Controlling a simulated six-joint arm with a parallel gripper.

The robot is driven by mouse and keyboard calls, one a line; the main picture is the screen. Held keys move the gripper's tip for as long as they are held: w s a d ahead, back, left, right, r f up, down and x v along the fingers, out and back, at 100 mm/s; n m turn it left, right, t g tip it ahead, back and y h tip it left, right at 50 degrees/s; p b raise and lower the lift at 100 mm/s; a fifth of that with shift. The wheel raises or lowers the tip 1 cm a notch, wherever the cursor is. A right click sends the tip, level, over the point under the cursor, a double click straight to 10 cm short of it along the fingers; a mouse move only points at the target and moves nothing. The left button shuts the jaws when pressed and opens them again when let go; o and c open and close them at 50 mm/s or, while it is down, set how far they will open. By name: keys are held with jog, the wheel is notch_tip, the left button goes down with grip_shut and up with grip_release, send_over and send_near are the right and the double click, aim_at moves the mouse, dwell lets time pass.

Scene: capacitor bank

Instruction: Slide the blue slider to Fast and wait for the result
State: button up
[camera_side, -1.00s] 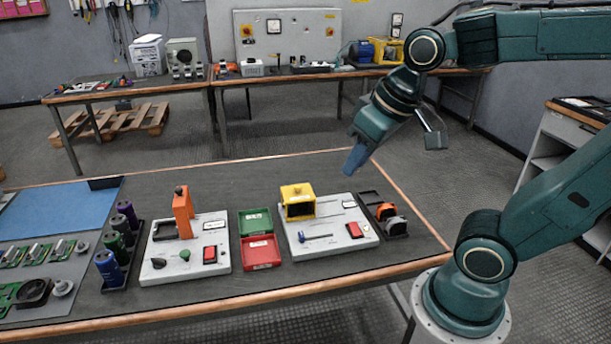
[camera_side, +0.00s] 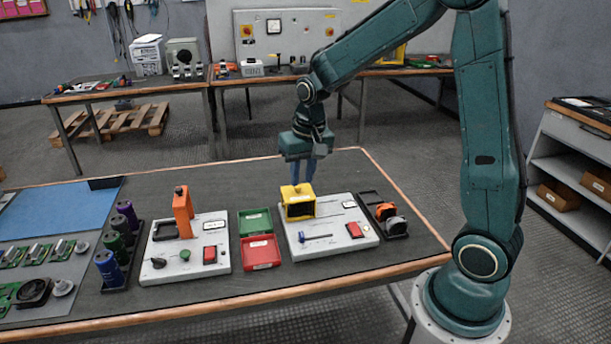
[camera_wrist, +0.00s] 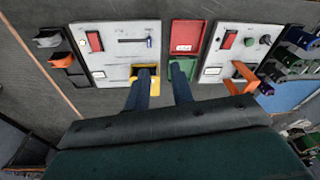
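The blue slider (camera_side: 302,237) is at the left end of its slot on the right-hand white panel (camera_side: 335,249). In the wrist view the blue slider (camera_wrist: 149,41) shows at the right end of its slot. Any lettering by the slot is too small to read. A yellow open-fronted block (camera_side: 298,209) stands on the panel behind the slider, with a red switch (camera_side: 354,230) to its right and a small white label plate or display (camera_side: 349,204) at the back. My gripper (camera_side: 303,180) hangs above and behind the yellow block, fingers pointing down. In the wrist view its blue fingers (camera_wrist: 161,72) are apart and empty.
Green (camera_side: 254,222) and red (camera_side: 260,252) bins sit left of the panel. Beyond them is another white panel with an upright orange part (camera_side: 182,212). A black tray (camera_side: 396,235) with orange and grey parts stands right. The table behind the panels is clear.

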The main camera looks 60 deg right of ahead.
aim_at(301, 234)
jog(key=w+d+f+m+g, duration=0.1)
jog(key=w+d+f, duration=0.1)
jog(key=f, duration=0.5)
jog(key=w+d+f+m, duration=0.1)
jog(key=w+d+f, duration=0.1)
jog(key=f, duration=0.5)
jog(key=shift+d+m+g, duration=0.4)
jog(key=shift+d, duration=0.35)
jog(key=shift+f, duration=0.3)
jog(key=shift+f, duration=4.3)
grip_shut()
